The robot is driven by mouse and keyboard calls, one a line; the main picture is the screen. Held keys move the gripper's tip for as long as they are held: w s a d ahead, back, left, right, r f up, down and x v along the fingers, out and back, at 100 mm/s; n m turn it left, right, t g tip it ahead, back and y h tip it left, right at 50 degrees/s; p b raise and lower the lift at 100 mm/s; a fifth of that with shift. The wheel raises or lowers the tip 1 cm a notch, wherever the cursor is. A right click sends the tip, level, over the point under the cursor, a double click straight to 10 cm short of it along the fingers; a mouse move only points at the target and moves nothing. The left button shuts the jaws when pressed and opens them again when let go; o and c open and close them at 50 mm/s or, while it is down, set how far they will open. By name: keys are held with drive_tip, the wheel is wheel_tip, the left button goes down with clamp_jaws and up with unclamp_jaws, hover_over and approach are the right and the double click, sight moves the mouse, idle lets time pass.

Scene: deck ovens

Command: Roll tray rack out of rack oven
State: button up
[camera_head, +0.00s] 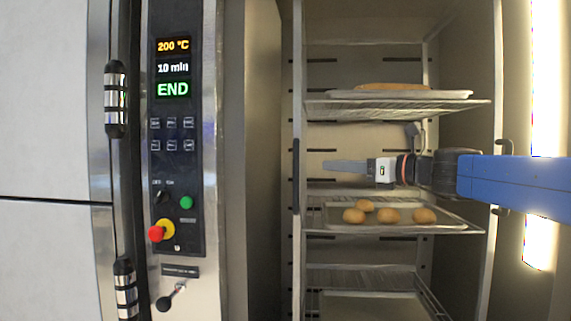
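The tray rack (298,80) stands upright in the oven chamber, filling the right-centre of the view. A dark vertical bar (296,176) runs along its left front post. My gripper (328,166) reaches in from the right, in front of the rack between two shelf levels, with its fingers pointing left. In the picture its tips stop a little right of the dark bar, apart from it. The fingers are seen edge-on, so their opening is hidden. No object shows between them.
An upper tray (455,95) holds a long loaf (390,86). A lower tray (320,217) carries several rolls (389,215). The control panel (178,225) at left reads 200 °C, 10 min, END. A bright light strip (546,80) runs down the right wall.

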drive_tip(key=x, duration=1.7)
drive_tip(key=shift+s, duration=0.1)
clamp_jaws()
